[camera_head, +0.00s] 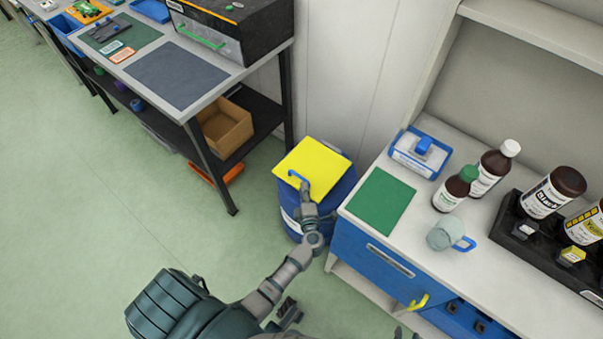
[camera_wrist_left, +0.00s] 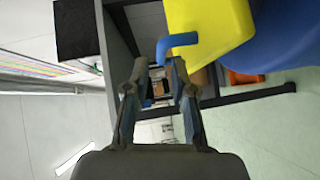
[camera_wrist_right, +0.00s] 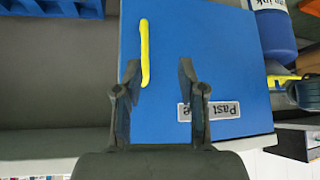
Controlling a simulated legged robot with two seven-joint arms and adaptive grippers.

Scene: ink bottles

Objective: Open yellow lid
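The yellow lid (camera_head: 318,165) lies flat on the blue drum (camera_head: 338,200), with a blue handle (camera_head: 298,178) at its near left edge. My left gripper (camera_head: 305,188) is at this handle. In the left wrist view, the gripper (camera_wrist_left: 160,72) is open, with the blue handle (camera_wrist_left: 180,41) just beyond its fingertips and the yellow lid (camera_wrist_left: 210,30) behind; contact is unclear. My right gripper (camera_wrist_right: 158,75) is open and empty before a blue cabinet front (camera_wrist_right: 200,50) with a yellow handle (camera_wrist_right: 145,52). Little of it shows in the head view.
The counter on the right holds a green mat (camera_head: 380,200), brown bottles (camera_head: 493,165), a glass cup (camera_head: 444,235), a blue-rimmed box (camera_head: 420,153) and a black rack (camera_head: 545,240). A workbench (camera_head: 150,65) stands at the upper left. The green floor (camera_head: 90,200) at left is clear.

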